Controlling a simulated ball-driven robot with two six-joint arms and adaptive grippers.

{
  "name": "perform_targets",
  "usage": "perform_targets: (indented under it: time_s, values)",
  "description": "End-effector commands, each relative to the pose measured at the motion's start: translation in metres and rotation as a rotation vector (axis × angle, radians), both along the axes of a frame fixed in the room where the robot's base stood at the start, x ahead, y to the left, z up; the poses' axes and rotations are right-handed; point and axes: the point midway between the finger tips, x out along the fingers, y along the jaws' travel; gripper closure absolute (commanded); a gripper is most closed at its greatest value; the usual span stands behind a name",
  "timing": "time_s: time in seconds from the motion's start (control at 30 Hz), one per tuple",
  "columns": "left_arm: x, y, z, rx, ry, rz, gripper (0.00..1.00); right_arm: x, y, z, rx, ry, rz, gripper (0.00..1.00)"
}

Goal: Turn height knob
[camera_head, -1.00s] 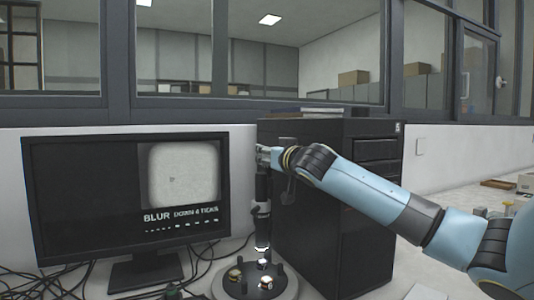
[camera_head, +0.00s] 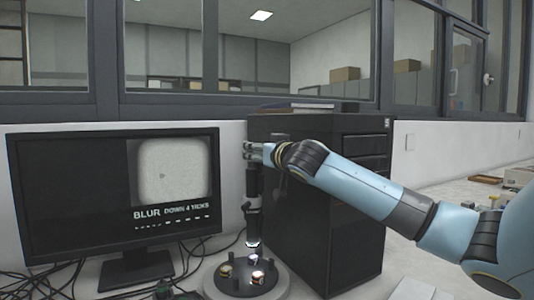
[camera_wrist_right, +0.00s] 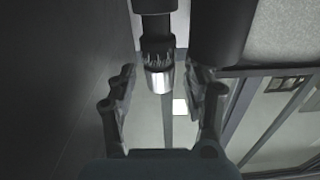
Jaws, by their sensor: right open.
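A dark, upright microscope (camera_head: 253,190) stands on a round base (camera_head: 218,290) between the monitor and the black cabinet. My right gripper (camera_head: 251,151) is at its upper end. In the right wrist view my right gripper (camera_wrist_right: 162,80) is open. A silver cylindrical end (camera_wrist_right: 160,80) with a dark ribbed collar lies between its fingers, with gaps on both sides. I cannot tell for certain whether this part is the height knob. My left gripper is not in view.
The monitor (camera_head: 70,190) on the left shows a grey picture and the words "BLUR DOWN 4 TICKS". The black cabinet (camera_head: 310,230) stands close on the right, behind my arm. Small shiny parts sit on the round base. Cables lie at lower left.

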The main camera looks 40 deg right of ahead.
Motion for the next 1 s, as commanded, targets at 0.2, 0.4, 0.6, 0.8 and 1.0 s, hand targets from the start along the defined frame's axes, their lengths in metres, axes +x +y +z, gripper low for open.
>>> perform_targets:
  time_s: [0.2, 0.4, 0.6, 0.8, 1.0]
  values:
    - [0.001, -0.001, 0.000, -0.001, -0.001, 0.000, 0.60, -0.039, 0.012, -0.001, -0.011, 0.006, 0.004, 0.50]
    - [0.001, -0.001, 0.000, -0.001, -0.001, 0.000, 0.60, -0.079, 0.023, -0.002, -0.015, 0.011, 0.002, 0.50]
    - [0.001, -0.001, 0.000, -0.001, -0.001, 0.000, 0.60, -0.100, 0.028, -0.002, -0.011, 0.010, -0.002, 0.50]
    - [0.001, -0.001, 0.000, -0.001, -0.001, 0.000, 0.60, -0.108, 0.033, -0.001, -0.002, 0.005, 0.000, 0.50]
    - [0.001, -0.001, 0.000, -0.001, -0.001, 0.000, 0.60, -0.109, 0.033, 0.000, 0.000, 0.001, 0.000, 0.50]
